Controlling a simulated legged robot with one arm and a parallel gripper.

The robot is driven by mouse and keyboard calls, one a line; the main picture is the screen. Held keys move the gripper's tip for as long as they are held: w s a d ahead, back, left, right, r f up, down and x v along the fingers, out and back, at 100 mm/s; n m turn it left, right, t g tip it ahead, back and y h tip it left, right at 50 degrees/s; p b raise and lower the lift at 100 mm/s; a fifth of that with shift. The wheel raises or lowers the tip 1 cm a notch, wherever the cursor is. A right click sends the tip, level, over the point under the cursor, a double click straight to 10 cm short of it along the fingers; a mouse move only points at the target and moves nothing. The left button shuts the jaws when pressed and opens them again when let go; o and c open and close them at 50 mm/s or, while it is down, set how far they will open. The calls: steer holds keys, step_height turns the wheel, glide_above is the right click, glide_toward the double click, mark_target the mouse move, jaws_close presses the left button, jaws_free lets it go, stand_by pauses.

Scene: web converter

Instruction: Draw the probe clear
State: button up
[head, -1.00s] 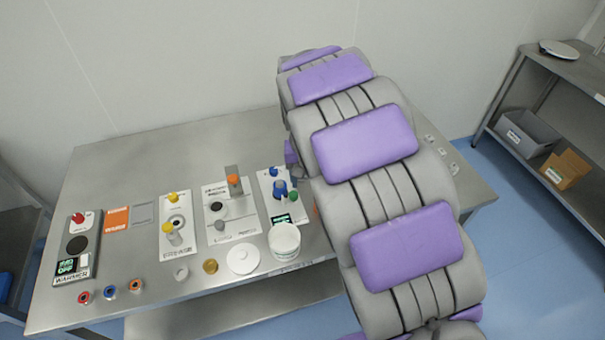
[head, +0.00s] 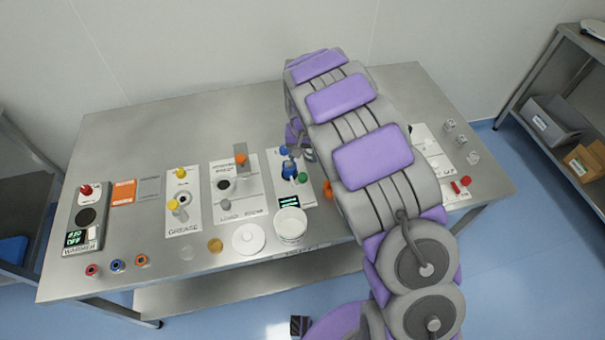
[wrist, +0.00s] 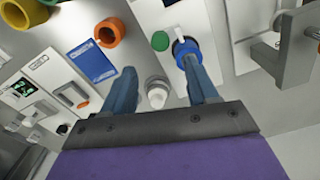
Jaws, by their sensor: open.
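My gripper (wrist: 160,70) is open, with its two blue-grey fingers apart. In the wrist view a blue knob with a pale top (wrist: 185,48) is at the right fingertip; I cannot tell whether they touch. A green knob (wrist: 160,41) sits just left of it. A grey fitting with a white tip (wrist: 157,93) shows between the fingers. In the head view my gripper is partly hidden by my arm, by the white panel with a blue knob (head: 289,170), a green knob (head: 303,178) and a display (head: 289,203). I cannot tell which part is the probe.
A white tub (head: 290,226) and a white disc (head: 249,239) stand in front of the panel. A grease panel (head: 184,215), a warmer (head: 86,217) and several coloured rings lie left. Another panel (head: 430,150) lies right of my arm. The rear left table (head: 180,125) is clear.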

mark_target(302, 175)
steer(key=f+b, duration=0.1)
steer(key=f, duration=0.8)
steer(key=shift+a+f, duration=0.1)
steer(key=shift+a, duration=0.1)
steer(key=shift+d+f+b, duration=0.1)
steer(key=shift+f+b, duration=0.1)
steer(key=shift+b, duration=0.1)
steer(key=shift+d, duration=0.1)
jaws_close()
